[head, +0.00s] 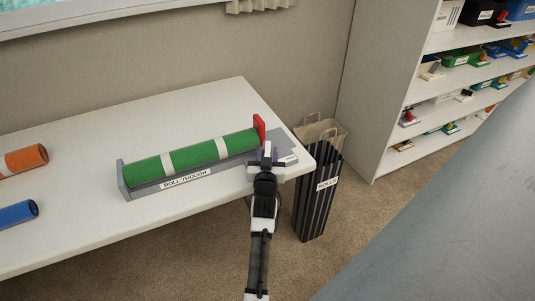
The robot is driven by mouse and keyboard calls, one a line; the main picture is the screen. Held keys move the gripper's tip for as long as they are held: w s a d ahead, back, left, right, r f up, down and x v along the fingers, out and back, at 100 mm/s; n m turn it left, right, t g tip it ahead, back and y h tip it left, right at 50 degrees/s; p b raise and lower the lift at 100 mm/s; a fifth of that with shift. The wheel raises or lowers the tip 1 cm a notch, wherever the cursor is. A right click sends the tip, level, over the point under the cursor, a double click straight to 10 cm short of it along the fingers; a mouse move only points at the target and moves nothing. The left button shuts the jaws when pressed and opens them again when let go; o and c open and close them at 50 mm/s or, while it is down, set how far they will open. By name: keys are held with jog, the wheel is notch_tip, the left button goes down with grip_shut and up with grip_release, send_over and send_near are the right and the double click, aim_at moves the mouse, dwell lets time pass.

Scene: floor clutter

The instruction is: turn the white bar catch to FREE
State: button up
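The roll trough (146,188) is a grey tray on the white table, with a "ROLL TROUGH" label on its front. A green roll (205,153) with white bands lies in it. A red upright piece (260,129) stands at the trough's right end. My gripper (267,152) is at that right end, just in front of the red piece. I cannot make out the white bar catch; my gripper covers part of this area. A small white label (289,159) lies right of my gripper, its text too small to read. Whether my fingers are open or shut is unclear.
An orange roll (22,159) and a blue roll (17,214) lie on the table (90,232) at left. A black striped bin (318,200) labelled "ROLLS" stands on the floor beyond the table's right edge. Shelves (440,95) with boxes stand at right.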

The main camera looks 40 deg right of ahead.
grip_shut()
